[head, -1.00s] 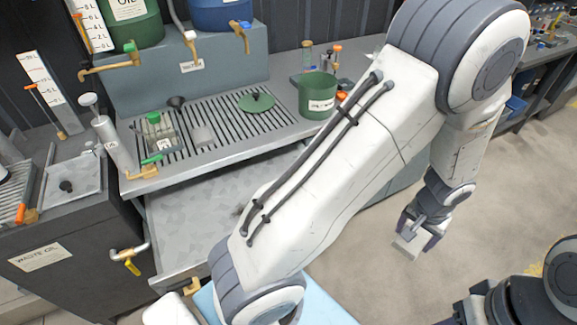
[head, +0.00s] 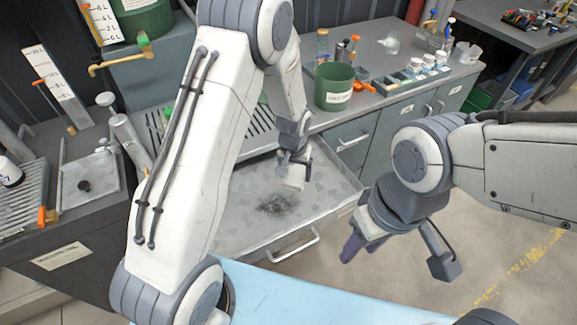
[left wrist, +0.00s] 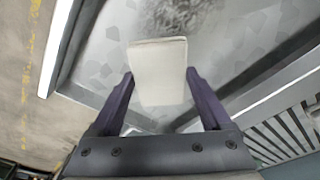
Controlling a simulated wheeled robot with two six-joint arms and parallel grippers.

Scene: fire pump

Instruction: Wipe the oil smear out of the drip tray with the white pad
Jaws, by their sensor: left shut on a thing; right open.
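The drip tray (head: 245,225) is a grey metal drawer pulled out below the bench. A dark oil smear (head: 278,203) lies on its floor, and part of it shows at the top of the left wrist view (left wrist: 185,14). My left gripper (head: 294,165) is shut on the white pad (head: 293,181), over the tray and just behind the smear in the head view. The pad fills the space between the fingers in the left wrist view (left wrist: 160,72). I cannot tell whether it touches the tray floor. My right gripper (head: 398,256) is open and empty, right of the tray.
The tray's front handle (head: 295,245) sticks out over the floor. The slatted bench top is partly behind my left arm; a green cup (head: 334,88) stands on it. A light blue surface (head: 300,300) lies in front. The floor at right is free.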

